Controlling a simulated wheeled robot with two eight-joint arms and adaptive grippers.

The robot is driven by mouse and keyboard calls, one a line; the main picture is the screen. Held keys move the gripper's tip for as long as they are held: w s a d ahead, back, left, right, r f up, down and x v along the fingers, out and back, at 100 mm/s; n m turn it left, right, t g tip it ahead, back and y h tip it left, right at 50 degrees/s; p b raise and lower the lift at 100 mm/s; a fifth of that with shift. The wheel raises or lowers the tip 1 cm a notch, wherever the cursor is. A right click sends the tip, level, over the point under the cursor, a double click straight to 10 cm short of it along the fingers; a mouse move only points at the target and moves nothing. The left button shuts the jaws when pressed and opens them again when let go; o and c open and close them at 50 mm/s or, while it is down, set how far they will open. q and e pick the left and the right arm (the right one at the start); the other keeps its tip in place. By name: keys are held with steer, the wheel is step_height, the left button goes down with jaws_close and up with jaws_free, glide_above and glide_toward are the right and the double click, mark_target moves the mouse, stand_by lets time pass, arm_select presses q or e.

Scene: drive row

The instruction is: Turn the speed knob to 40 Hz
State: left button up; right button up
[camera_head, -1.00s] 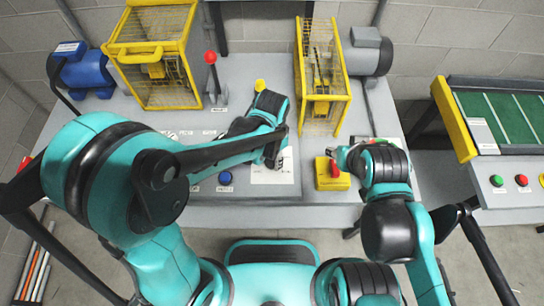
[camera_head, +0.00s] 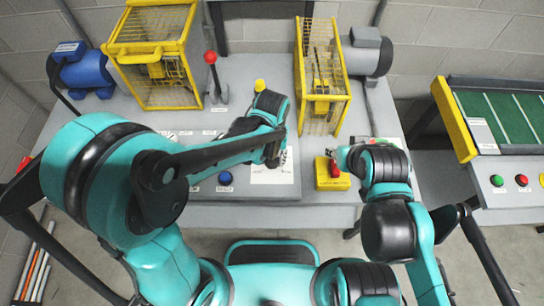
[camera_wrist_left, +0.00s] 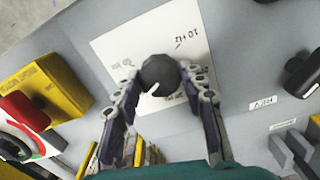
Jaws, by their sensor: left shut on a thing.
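The speed knob (camera_wrist_left: 160,72) is a dark round knob on a white dial card (camera_wrist_left: 118,48) in the left wrist view. A "10 Hz" mark is legible on the card; the other marks are too small or covered. My left gripper (camera_wrist_left: 163,88) has its fingers on either side of the knob and is shut on it. In the head view my left gripper (camera_head: 276,158) covers the knob, with part of the card (camera_head: 272,176) showing. My right gripper (camera_head: 338,157) is beside the yellow switch box; its fingers are unclear.
The yellow box (camera_head: 327,184) with a red switch stands right of the card. A blue button (camera_head: 225,178) is left of it. A red-tipped lever (camera_head: 211,70) and two yellow cages (camera_head: 160,30) (camera_head: 322,97) stand behind. A conveyor (camera_head: 505,115) is at the right.

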mark_target(272, 159)
stand_by(0.3)
arm_select(q)
steer(key=o, duration=1.2)
steer(key=shift+c, duration=0.2)
steer(key=shift+r, duration=0.1)
step_height(272, 159, up, 12)
